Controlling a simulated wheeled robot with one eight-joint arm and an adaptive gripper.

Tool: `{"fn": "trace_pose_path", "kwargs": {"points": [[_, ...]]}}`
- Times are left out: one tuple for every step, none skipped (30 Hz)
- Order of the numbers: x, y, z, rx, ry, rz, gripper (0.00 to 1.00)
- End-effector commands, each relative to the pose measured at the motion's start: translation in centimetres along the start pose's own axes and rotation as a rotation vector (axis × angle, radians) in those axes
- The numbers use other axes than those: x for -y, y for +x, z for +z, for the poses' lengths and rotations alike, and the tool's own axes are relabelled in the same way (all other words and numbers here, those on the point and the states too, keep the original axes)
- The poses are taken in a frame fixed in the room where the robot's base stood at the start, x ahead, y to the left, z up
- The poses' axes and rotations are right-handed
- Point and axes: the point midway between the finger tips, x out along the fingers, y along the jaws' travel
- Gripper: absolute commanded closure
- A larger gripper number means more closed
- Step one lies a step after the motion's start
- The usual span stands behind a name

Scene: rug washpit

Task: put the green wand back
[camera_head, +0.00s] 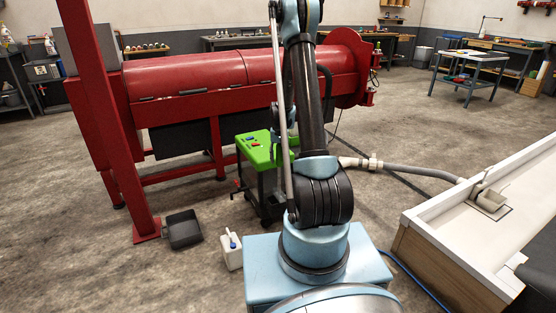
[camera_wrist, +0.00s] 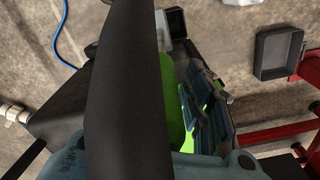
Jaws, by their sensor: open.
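I cannot make out a separate green wand in either view. Bright green shows on the top of a small cart (camera_head: 262,150) in the head view, left of my arm, and beside a broad dark bar in the wrist view. My gripper (camera_wrist: 207,98) is open in the wrist view, with its fingers over the cart area. I see nothing clearly held between them. The dark bar covers much of that view. In the head view my arm hides most of the gripper, and a thin grey pole (camera_head: 281,100) runs upright close to the arm; I cannot tell what it is.
A large red drum machine (camera_head: 205,80) stands behind the cart. A black tray (camera_head: 184,229) and a white jug (camera_head: 231,252) are on the floor at left. A grey hose (camera_head: 415,170) leads right to a white-topped basin (camera_head: 425,217). Open floor lies at lower left.

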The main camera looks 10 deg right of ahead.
Motion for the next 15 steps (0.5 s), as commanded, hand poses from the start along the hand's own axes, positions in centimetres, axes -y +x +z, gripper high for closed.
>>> {"fn": "trace_pose_path", "kwargs": {"points": [[0.0,-0.2,0.0,0.0,0.0,0.0,0.54],[0.0,-0.3,0.0,0.0,0.0,0.0,0.54],[0.0,-0.6,0.0,0.0,0.0,0.0,0.54],[0.0,-0.9,0.0,0.0,0.0,0.0,0.54],[0.0,-1.2,0.0,0.0,0.0,0.0,0.54],[0.0,-1.7,0.0,0.0,0.0,0.0,0.54],[0.0,-2.1,0.0,0.0,0.0,0.0,0.54],[0.0,-2.6,0.0,0.0,0.0,0.0,0.54],[0.0,-3.2,0.0,0.0,0.0,0.0,0.54],[0.0,-3.7,0.1,0.0,0.0,0.0,0.54],[0.0,-4.2,0.1,0.0,0.0,0.0,0.54],[0.0,-4.9,0.0,0.0,0.0,0.0,0.54],[0.0,-5.4,0.1,0.0,0.0,0.0,0.54],[0.0,-5.9,0.0,0.0,0.0,0.0,0.54],[0.0,-6.6,0.0,0.0,0.0,0.0,0.54]]}}
